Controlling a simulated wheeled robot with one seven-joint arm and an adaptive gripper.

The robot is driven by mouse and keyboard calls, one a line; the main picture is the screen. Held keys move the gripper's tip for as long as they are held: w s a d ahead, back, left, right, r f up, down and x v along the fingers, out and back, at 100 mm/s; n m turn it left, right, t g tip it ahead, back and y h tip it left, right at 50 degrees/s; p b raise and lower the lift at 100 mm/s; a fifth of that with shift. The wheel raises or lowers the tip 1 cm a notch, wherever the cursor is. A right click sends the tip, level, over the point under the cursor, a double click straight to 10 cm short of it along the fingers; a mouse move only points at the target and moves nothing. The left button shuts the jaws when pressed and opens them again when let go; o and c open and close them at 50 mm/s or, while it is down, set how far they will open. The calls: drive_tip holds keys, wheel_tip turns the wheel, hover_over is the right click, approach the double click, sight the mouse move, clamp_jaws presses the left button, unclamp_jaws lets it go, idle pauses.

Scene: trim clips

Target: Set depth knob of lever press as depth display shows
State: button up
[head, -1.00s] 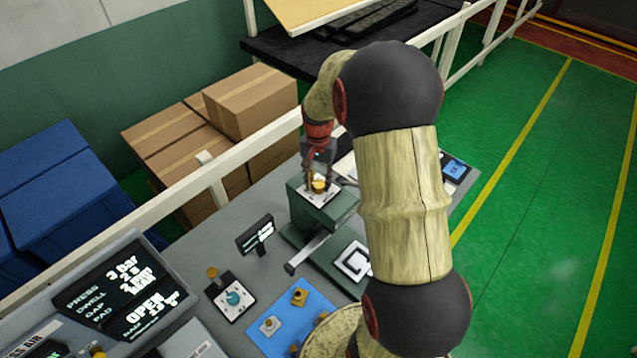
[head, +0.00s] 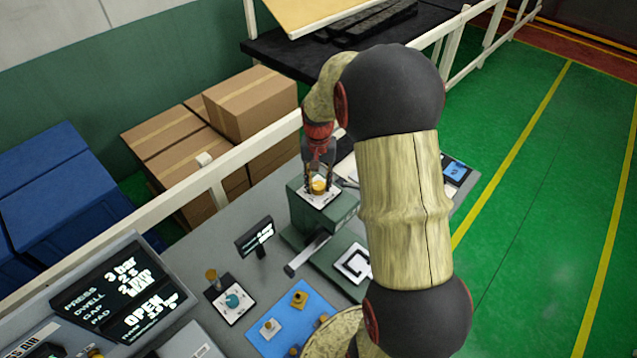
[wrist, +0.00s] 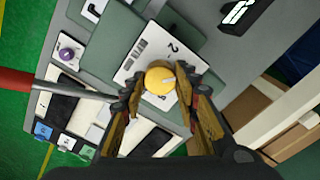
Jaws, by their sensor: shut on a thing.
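The depth knob is a round yellow knob (head: 319,187) on a white dial plate (head: 314,198) on top of the green lever press (head: 322,214). In the wrist view the knob (wrist: 160,80) carries a short pale mark towards its right side, and the dial plate (wrist: 131,70) shows a "2" above it. My gripper (head: 319,181) comes down from above with its fingers on both sides of the knob, shut on it. The small black depth display (head: 255,237) stands left of the press; its white characters are too small to read.
A large panel (head: 124,293) shows press, dwell, gap and pad readings at the lower left. A teal knob box (head: 232,300) and a blue mat (head: 285,335) with small parts lie in front. A white rail (head: 220,183) runs behind the table.

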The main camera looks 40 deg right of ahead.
sight(319, 185)
drive_tip(key=o, duration=1.1)
drive_tip(key=shift+o, duration=0.2)
drive_tip(key=shift+r, duration=0.15)
wheel_tip(319, 185, up, 12)
drive_tip(key=shift+f, duration=0.2)
